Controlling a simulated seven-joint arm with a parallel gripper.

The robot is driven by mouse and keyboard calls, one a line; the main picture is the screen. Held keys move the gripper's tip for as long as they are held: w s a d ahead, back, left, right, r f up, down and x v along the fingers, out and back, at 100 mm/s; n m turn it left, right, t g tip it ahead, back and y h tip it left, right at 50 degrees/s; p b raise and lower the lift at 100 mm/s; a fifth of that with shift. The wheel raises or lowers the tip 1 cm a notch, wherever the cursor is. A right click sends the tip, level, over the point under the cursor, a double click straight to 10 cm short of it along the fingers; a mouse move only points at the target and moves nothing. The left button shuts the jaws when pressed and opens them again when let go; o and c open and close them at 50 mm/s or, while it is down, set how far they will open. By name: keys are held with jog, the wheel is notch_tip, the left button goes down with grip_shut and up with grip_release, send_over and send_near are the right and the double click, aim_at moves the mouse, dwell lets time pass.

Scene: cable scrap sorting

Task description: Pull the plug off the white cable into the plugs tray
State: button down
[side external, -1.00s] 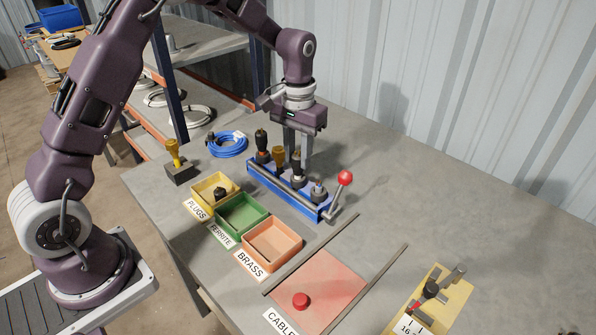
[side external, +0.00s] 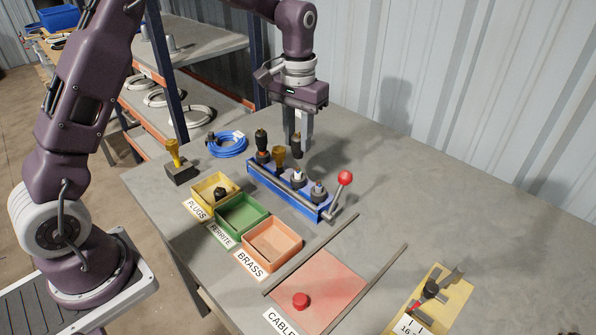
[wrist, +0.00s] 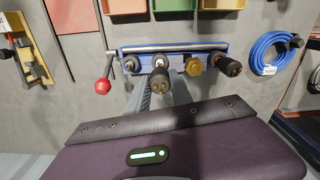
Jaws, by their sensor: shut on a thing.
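My gripper (side external: 297,133) is shut on a black plug (side external: 296,150), which hangs upright above the blue rack (side external: 276,196). The plug's brass pins show in the wrist view (wrist: 160,84). Below it, the bare white cable end (side external: 298,177) stands in the rack, apart from the plug. The yellow plugs tray (side external: 234,188) is left of the rack and holds one dark plug (side external: 220,193).
Green ferrite (side external: 262,210) and orange brass (side external: 297,250) trays adjoin the plugs tray.

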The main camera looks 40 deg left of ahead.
jog(key=shift+r, duration=0.15)
notch_tip(320, 180, up, 5)
jog(key=shift+f, duration=0.1)
jog(key=s+a+n, duration=0.6)
jog(key=a, duration=0.4)
jog(key=n, duration=0.6)
send_over(209, 180)
jog(key=d, duration=0.2)
jog(key=f, duration=1.1)
jog(key=s+f, duration=0.1)
jog(key=f, duration=0.5)
jog(key=shift+d+f, duration=0.15)
jog(key=shift+f, duration=0.15)
jog(key=shift+f, duration=0.15)
jog(key=shift+f, duration=0.45)
jog(key=c, duration=1.1)
grip_release()
